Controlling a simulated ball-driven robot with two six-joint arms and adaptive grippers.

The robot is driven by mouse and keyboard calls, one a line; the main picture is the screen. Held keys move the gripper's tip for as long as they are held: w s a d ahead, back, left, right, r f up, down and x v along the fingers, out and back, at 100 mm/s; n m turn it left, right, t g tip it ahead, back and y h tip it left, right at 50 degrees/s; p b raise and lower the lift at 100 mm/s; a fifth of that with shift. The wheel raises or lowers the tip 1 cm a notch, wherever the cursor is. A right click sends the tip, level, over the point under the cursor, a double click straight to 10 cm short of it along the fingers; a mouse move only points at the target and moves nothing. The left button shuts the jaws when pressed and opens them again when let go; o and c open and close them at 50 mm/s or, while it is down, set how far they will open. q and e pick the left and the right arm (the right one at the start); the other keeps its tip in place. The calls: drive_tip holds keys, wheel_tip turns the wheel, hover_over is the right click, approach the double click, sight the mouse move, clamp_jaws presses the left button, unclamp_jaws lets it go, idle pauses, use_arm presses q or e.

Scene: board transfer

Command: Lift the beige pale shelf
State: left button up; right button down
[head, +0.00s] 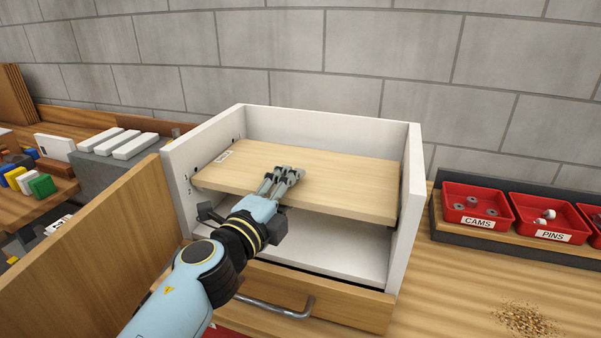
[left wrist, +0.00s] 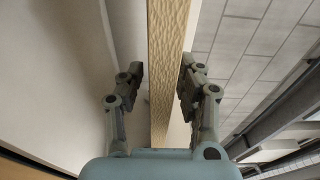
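The beige pale shelf (head: 335,180) is a wood-grained board lying level inside a white open-fronted cabinet (head: 412,190), with a small label at its back left. My left gripper (head: 281,178) reaches in from the front at the shelf's front edge. In the left wrist view the shelf's edge (left wrist: 163,60) runs between the two fingers of my left gripper (left wrist: 158,88). A narrow gap shows beside the left finger; the right finger is very close to the board, and contact is unclear. My right gripper is in neither view.
Below the cabinet is a wooden drawer front with a metal handle (head: 272,306). A wooden panel (head: 95,235) stands at the left. Red bins of cams (head: 478,206) and pins (head: 545,218) sit at the right. A grey block wall is behind.

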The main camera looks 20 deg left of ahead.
use_arm(q)
clamp_jaws()
drive_tip(key=shift+r, duration=0.15)
wheel_tip(320, 180, up, 6)
drive_tip(key=p, duration=0.5)
drive_tip(key=shift+r, duration=0.15)
drive_tip(key=shift+r+p, duration=0.35)
drive_tip(key=shift+r, duration=1.65)
wheel_tip(320, 180, up, 14)
